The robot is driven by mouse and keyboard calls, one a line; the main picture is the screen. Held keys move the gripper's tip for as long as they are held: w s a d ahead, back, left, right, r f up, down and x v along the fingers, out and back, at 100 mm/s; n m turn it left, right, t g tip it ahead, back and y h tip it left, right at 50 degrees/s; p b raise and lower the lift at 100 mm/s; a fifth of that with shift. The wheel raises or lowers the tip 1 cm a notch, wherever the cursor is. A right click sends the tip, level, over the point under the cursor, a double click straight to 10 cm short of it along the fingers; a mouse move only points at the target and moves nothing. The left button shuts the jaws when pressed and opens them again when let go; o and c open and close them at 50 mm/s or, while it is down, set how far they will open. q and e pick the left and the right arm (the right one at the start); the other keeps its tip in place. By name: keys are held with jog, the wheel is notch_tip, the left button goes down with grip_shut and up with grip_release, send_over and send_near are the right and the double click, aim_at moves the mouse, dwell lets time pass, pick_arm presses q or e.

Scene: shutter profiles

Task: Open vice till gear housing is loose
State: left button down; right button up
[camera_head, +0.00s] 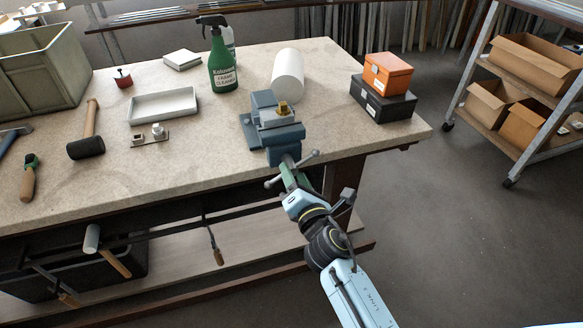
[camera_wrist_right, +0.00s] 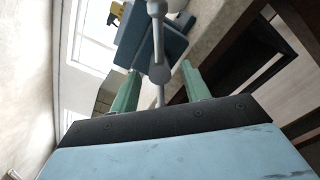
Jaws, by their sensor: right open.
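The blue vice (camera_head: 277,143) is fixed at the front edge of the workbench (camera_head: 215,165). A small yellow piece (camera_head: 282,107), seemingly the gear housing, sits at the top between the jaws; it also shows in the right wrist view (camera_wrist_right: 116,13). The grey vice handle (camera_head: 312,155) has ball ends and runs slanting across the front of the screw. My right gripper (camera_head: 286,168) is at the handle. In the right wrist view its green fingers (camera_wrist_right: 160,86) stand apart, one on each side of the handle bar (camera_wrist_right: 158,38) and screw end. My left gripper is not in view.
An orange box (camera_head: 388,74) on a black box (camera_head: 383,100) stands to the right. A mallet (camera_head: 87,140) and a white tray (camera_head: 163,105) lie left.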

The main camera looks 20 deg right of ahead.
jog(key=shift+w+a, duration=0.1)
jog(key=shift+w, duration=1.3)
grip_shut()
